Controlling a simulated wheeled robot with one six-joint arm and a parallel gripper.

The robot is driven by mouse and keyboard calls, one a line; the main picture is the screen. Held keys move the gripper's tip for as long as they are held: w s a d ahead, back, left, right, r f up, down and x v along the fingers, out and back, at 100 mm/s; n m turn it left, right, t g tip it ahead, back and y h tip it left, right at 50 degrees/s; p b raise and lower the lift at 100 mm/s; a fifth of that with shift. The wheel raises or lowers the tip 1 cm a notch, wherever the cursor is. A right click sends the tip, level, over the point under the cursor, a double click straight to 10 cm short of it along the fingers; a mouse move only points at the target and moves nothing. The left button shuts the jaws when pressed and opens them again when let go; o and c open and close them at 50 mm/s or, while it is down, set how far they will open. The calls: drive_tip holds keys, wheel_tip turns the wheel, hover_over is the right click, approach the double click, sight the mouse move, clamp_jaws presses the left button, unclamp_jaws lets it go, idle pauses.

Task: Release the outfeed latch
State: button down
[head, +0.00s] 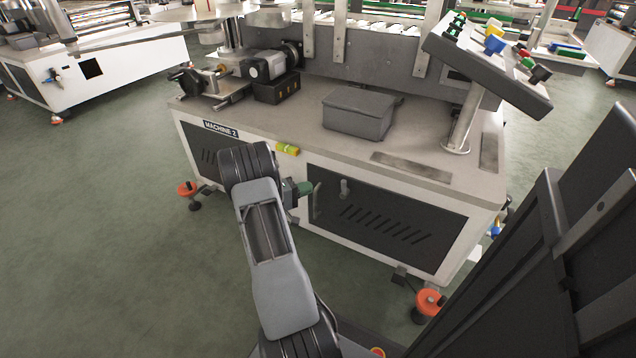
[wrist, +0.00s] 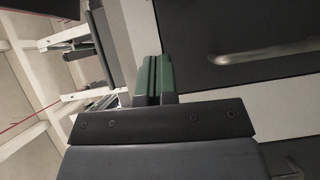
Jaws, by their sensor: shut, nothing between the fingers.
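My gripper (head: 304,188) has green fingers and is in front of the lower front of the labelling machine (head: 258,152) marked MACHINE 2. In the wrist view the green fingers (wrist: 152,80) are together with nothing between them. A grey bar handle (wrist: 262,53) is on a dark panel to their right, apart from them. In the head view a slim upright handle (head: 317,202) is just right of my gripper, at the left of the dark door (head: 385,222). A small grey knob (head: 345,188) is farther right. No label shows which fitting is the outfeed latch.
A yellow fitting (head: 288,149) is on the machine's front edge above my gripper. A grey box (head: 358,114) and a tilted control panel (head: 490,68) are on top. Orange-collared feet (head: 429,301) stick out at floor level. Open green floor (head: 120,240) is to the left.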

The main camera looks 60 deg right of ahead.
drive_tip(key=shift+p+v, duration=0.3)
drive_tip(key=shift+v, duration=1.5)
drive_tip(key=shift+f, duration=0.1)
